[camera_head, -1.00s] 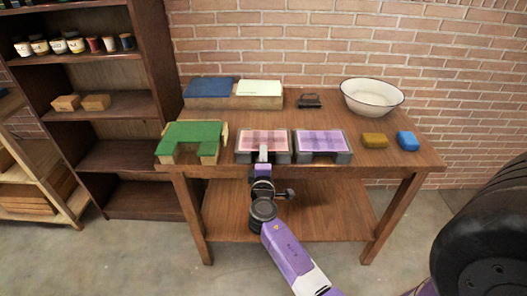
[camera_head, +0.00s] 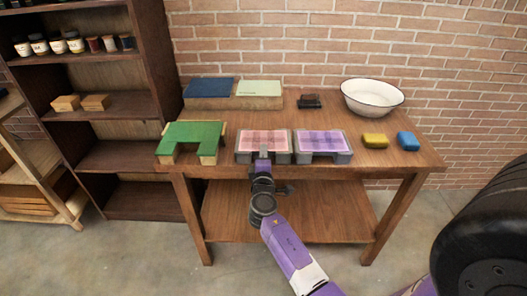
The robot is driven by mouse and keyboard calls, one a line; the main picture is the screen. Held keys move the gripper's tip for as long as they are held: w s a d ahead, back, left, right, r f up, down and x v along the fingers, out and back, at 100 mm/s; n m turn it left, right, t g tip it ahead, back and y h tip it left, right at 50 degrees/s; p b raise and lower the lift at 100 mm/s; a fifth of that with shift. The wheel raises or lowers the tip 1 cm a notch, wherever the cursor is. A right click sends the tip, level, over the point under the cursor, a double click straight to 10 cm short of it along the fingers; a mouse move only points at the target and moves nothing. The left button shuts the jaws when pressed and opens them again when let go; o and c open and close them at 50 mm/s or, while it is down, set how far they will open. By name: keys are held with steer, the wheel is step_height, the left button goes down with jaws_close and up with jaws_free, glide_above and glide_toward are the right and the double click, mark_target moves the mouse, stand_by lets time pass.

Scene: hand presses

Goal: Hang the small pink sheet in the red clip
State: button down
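A pink sheet (camera_head: 264,139) lies flat on a grey block at the front middle of the table. A purple sheet (camera_head: 321,140) lies on a like grey block just to its right. My gripper (camera_head: 264,151) is at the front edge of the pink sheet's block, pointing away from me. Its fingers look close together, but they are too small to tell whether they are shut or hold the sheet's edge. I cannot make out a red clip in this view.
Shelves (camera_head: 120,157) stand left.

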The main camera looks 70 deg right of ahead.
step_height(320, 180, up, 3)
steer(key=shift+r+p, duration=0.1)
steer(key=shift+p, duration=0.95)
steer(key=shift+a, duration=0.1)
steer(key=r+v, duration=0.2)
steer(key=v, duration=2)
steer(key=shift+r, duration=0.3)
